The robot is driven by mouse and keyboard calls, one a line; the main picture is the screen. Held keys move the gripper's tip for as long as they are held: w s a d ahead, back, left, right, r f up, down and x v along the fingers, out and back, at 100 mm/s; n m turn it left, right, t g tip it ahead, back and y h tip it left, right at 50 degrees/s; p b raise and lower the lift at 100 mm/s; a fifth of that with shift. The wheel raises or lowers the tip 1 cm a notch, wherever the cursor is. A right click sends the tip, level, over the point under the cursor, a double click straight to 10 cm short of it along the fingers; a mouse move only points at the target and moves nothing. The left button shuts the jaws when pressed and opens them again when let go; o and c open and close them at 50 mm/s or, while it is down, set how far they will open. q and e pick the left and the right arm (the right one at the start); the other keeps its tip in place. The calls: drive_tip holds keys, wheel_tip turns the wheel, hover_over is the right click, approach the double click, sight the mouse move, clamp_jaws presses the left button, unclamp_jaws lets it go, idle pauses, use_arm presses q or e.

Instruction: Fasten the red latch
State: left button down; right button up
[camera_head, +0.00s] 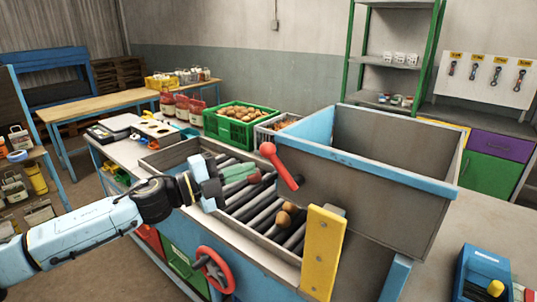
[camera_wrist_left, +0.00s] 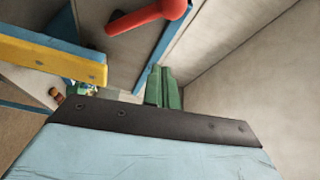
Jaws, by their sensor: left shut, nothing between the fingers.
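The red latch (camera_head: 279,165) is a lever with a round knob. It stands tilted at the left side of the grey hopper (camera_head: 368,130), its knob end up and to the left. My left gripper (camera_head: 256,175) has green fingers, shut and empty, over the rollers just left of the latch. In the head view the fingertips come close to the lever; I cannot tell whether they touch it. In the left wrist view the red latch (camera_wrist_left: 150,14) lies above the shut green fingertips (camera_wrist_left: 163,72), with a visible gap in the picture. My right gripper is not in view.
Black rollers (camera_head: 262,208) run under my left gripper, with brown round items (camera_head: 285,217) on them. A yellow upright plate (camera_head: 323,252) stands at the roller end. A red handwheel (camera_head: 215,270) is on the front. A green crate (camera_head: 240,125) stands behind.

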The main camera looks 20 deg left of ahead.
sight(280, 168)
use_arm(q)
drive_tip(key=p+x, duration=0.3)
drive_tip(key=x, duration=0.7)
drive_tip(key=shift+d+r, duration=0.1)
drive_tip(key=shift+r, duration=0.1)
drive_tip(key=a, duration=0.1)
drive_tip(key=w+a, duration=0.1)
drive_tip(key=a+f, duration=0.1)
drive_tip(key=a, duration=0.1)
drive_tip(key=shift+w+f, duration=0.1)
drive_tip(key=shift+w, duration=0.05)
drive_tip(key=shift+a, duration=0.1)
